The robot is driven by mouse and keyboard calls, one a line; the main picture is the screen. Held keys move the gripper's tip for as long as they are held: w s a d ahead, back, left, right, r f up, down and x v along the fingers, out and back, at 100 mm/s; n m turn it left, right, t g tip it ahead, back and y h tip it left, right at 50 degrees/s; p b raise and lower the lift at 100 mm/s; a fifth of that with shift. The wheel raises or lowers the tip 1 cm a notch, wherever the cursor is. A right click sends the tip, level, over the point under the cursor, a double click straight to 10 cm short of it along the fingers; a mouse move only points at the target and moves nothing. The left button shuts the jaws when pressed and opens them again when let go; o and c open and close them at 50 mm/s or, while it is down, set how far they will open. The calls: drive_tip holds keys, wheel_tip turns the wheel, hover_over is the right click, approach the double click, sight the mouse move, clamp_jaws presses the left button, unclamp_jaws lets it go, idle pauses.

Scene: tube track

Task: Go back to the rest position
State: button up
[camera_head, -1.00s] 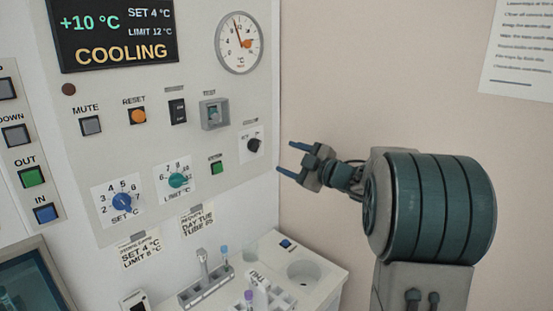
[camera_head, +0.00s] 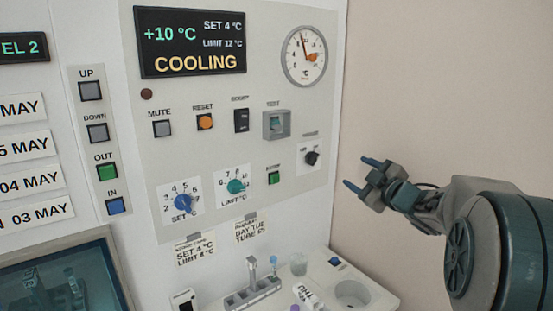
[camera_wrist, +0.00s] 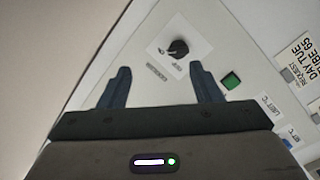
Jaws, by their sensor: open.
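My gripper (camera_head: 366,174) is in the head view at the right, just right of the control panel (camera_head: 290,209). Its blue fingers are apart and nothing is between them. In the wrist view my gripper (camera_wrist: 160,85) shows both fingers spread, with a black rotary knob (camera_wrist: 178,48) on a white plate beyond the fingertips. That knob is also in the head view (camera_head: 312,157). The fingers look apart from the panel.
The panel display (camera_head: 191,42) reads +10 °C, COOLING. A white bench (camera_head: 385,289) below holds a tube rack (camera_head: 250,296) and a round recess (camera_head: 352,293). A framed window (camera_head: 60,285) is at lower left. The wall right of the panel is bare.

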drive_tip(key=s+a+f+m+g+h, duration=0.2)
drive_tip(key=s+f, duration=0.4)
drive_tip(key=s, duration=0.5)
drive_tip(key=s+a+f+m+g+h, duration=0.2)
drive_tip(key=s+f+m+g, duration=0.3)
drive_tip(key=s, duration=0.6)
drive_tip(key=s+a+f+m+g+h, duration=0.2)
drive_tip(key=s+a+f+m+g, duration=0.2)
drive_tip(key=s, duration=0.7)
wheel_tip(320, 180, down, 3)
drive_tip(key=shift+s+a+r+m+g, duration=0.15)
drive_tip(key=shift+a+m+g, duration=0.15)
drive_tip(key=shift+m+g, duration=0.9)
